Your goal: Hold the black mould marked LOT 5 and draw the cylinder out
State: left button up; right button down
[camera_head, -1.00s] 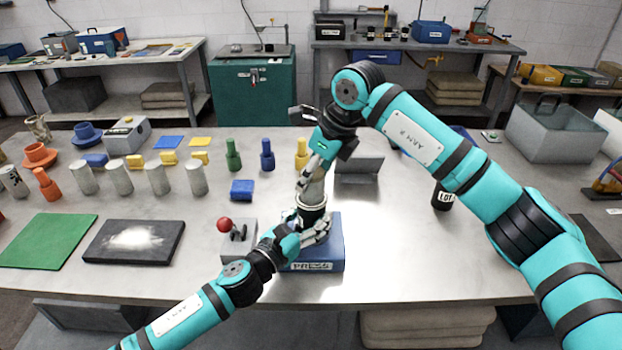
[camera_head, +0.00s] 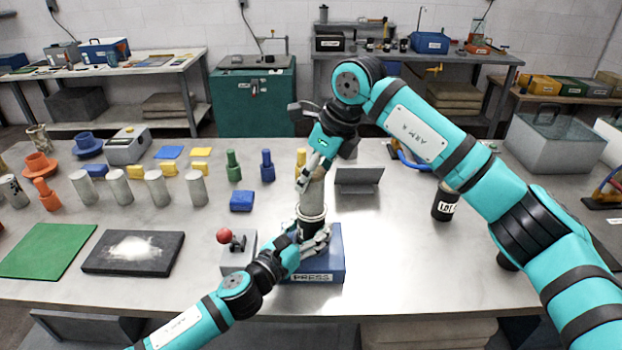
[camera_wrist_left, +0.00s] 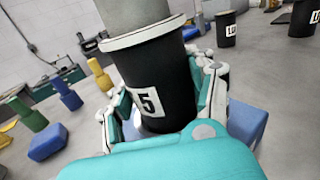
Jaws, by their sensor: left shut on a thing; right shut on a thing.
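The black mould (camera_head: 312,229) stands upright on the blue press block (camera_head: 335,262), and my left gripper (camera_head: 314,243) is closed around it. In the left wrist view the mould (camera_wrist_left: 175,88) shows a pale rim and a white label ending in 5; the rest of the label is hidden. A grey cylinder (camera_head: 312,201) stands upright out of the mould's top, its lower end inside the mould. It also shows in the left wrist view (camera_wrist_left: 133,12). My right gripper (camera_head: 310,176) is shut on the cylinder's upper part.
A red-knobbed lever unit (camera_head: 237,255) stands just left of the press block. Another black LOT mould (camera_head: 445,204) stands right, near my right arm. Several grey cylinders (camera_head: 157,188) and coloured pieces stand at left. The metal table (camera_head: 400,270) is clear at front right.

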pick_arm(q)
jog(key=shift+f, duration=0.1)
pick_arm(e)
jog(key=shift+r, duration=0.3)
jog(key=shift+r, duration=0.2)
jog(key=shift+r, duration=1.3)
jog(key=shift+r, duration=0.1)
jog(key=shift+r, duration=1.4)
pick_arm(q)
jog(key=o, duration=1.2)
jog(key=shift+o, duration=0.2)
